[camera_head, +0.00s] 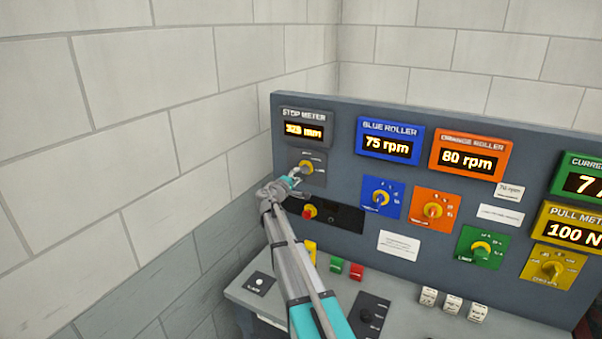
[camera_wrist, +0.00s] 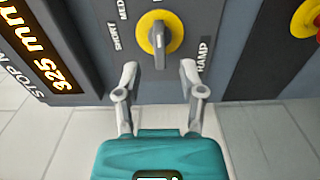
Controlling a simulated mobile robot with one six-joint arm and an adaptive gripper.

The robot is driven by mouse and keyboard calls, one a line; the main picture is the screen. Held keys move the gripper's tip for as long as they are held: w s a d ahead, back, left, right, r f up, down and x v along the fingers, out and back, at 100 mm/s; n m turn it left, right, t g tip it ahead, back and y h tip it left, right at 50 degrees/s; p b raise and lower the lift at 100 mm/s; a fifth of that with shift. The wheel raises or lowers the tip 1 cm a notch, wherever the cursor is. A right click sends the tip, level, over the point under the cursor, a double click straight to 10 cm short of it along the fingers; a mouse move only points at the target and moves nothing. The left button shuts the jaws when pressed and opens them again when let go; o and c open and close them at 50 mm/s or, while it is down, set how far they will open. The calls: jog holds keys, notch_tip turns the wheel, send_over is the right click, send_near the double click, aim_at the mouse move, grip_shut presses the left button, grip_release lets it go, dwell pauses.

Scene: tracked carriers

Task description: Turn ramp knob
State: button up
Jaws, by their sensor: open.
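The ramp knob (camera_wrist: 160,30) is a yellow disc with a grey grip bar, on a grey plate with the words SHORT, MED and RAMP around it. The bar stands near upright in the wrist view. In the head view the knob (camera_head: 307,166) sits below the STOP METER display, partly covered by my gripper (camera_head: 291,181). In the wrist view my gripper (camera_wrist: 159,67) is open and empty. Its two fingertips are apart, on either side of the knob's lower edge in the picture. I cannot tell whether they touch the panel.
The stop meter display (camera_wrist: 36,45) reads 325 mm. A red knob (camera_head: 309,211) on a yellow base lies below on the panel. The blue (camera_head: 381,198) and orange (camera_head: 433,210) roller knobs are to the right. A pale block wall (camera_head: 120,150) stands close on the left.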

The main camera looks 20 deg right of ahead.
aim_at(301, 172)
jog(key=shift+x, duration=2.4)
grip_shut()
jog(key=shift+a, duration=0.1)
